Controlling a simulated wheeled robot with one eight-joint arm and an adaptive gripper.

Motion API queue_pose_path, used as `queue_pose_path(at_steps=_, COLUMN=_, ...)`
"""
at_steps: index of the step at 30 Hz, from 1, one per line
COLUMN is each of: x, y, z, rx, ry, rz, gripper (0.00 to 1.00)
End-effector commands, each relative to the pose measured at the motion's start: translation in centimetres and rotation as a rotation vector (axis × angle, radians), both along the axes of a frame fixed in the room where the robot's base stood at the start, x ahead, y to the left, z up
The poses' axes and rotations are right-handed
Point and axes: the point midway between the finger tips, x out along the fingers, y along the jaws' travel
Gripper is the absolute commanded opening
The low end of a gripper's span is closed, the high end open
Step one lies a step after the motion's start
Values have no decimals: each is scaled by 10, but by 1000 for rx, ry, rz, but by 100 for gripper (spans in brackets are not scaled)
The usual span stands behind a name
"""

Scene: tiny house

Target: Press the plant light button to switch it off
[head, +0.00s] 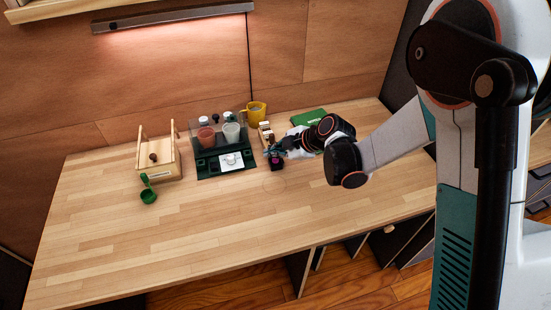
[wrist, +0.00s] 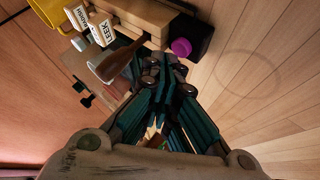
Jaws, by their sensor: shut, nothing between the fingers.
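The plant light button is a round magenta cap (wrist: 181,47) on a small black box (wrist: 202,30). In the head view the black box (head: 277,163) sits on the wooden table, just below my gripper (head: 271,151). My gripper also shows in the wrist view (wrist: 166,62). Its fingers are shut and empty, with the tips close to the magenta cap. I cannot tell whether they touch it. The plant light (head: 172,17) is a long bar on the wall, and a pinkish glow shows beneath it.
A wooden holder with seed labels (wrist: 128,22) stands beside the box. A green tray (head: 227,170) with cups, a yellow mug (head: 257,109), a wooden caddy (head: 158,167), a green scoop (head: 148,196) and a green book (head: 309,117) are on the table (head: 240,232). The front is clear.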

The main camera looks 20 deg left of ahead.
Motion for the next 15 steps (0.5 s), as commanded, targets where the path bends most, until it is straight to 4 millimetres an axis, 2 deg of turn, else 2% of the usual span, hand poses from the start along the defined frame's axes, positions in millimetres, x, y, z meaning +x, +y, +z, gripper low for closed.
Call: queue_pose_path(at_steps=15, x=0, y=0, z=47, rx=0, ry=0, rz=0, gripper=0)
